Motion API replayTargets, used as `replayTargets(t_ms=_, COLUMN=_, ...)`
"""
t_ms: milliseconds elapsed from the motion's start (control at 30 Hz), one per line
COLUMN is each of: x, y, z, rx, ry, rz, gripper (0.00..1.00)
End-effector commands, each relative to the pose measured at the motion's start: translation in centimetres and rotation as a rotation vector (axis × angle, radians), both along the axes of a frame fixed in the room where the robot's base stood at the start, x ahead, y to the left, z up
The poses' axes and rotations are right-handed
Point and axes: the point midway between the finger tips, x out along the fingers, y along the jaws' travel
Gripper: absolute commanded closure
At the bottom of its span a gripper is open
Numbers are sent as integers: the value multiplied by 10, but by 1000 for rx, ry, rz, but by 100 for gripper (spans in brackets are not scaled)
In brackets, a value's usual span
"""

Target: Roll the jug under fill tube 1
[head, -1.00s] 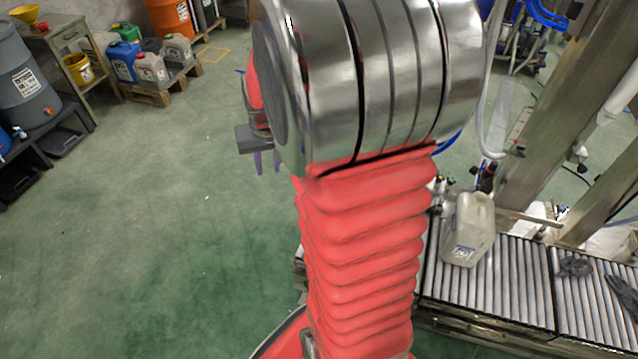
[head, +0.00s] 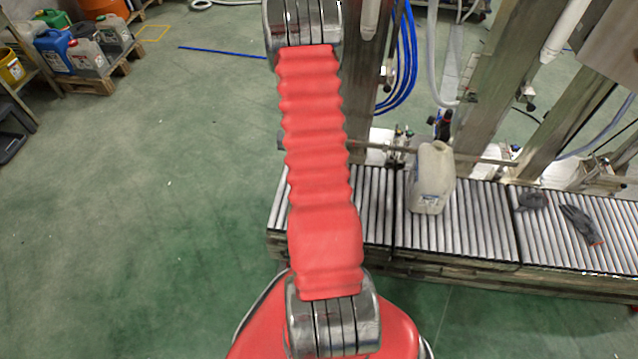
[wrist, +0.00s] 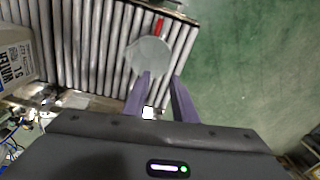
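The jug (head: 432,178) is a pale, cloudy plastic container with a label, standing upright on the roller conveyor (head: 480,232) in the head view. In the wrist view the jug (wrist: 14,60) shows at the left edge, cut off, with its "WATER 5 L" label visible. My gripper (wrist: 161,76) has two purple fingers, apart and empty, over the conveyor's edge and to the right of the jug. In the head view my arm mostly hides the gripper. White fill tubes hang above the conveyor, one at the top middle (head: 370,18) and one further right (head: 567,30); I cannot read which is tube 1.
A round grey patch (wrist: 150,57) and a red mark (wrist: 160,24) lie on the rollers beyond my fingers. Dark gloves (head: 580,224) lie on the right conveyor section. Metal posts and a rail stand behind the jug.

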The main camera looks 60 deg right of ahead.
Motion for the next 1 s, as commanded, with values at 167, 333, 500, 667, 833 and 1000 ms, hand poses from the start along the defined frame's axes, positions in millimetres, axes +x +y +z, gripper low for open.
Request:
replayTargets(t_ms=167, x=-34, y=-20, z=-57, rx=30, ry=24, rz=-84, gripper=75)
replayTargets(t_ms=333, x=-55, y=-29, z=-90, rx=45, ry=35, rz=-133, gripper=75)
replayTargets(t_ms=500, x=-61, y=-31, z=-99, rx=49, ry=37, rz=-146, gripper=75)
replayTargets(t_ms=667, x=-61, y=-31, z=-99, rx=49, ry=37, rz=-146, gripper=75)
replayTargets(t_ms=833, x=-61, y=-31, z=-100, rx=49, ry=37, rz=-146, gripper=75)
replayTargets(t_ms=1000, x=-60, y=-31, z=-108, rx=48, ry=37, rz=-145, gripper=75)
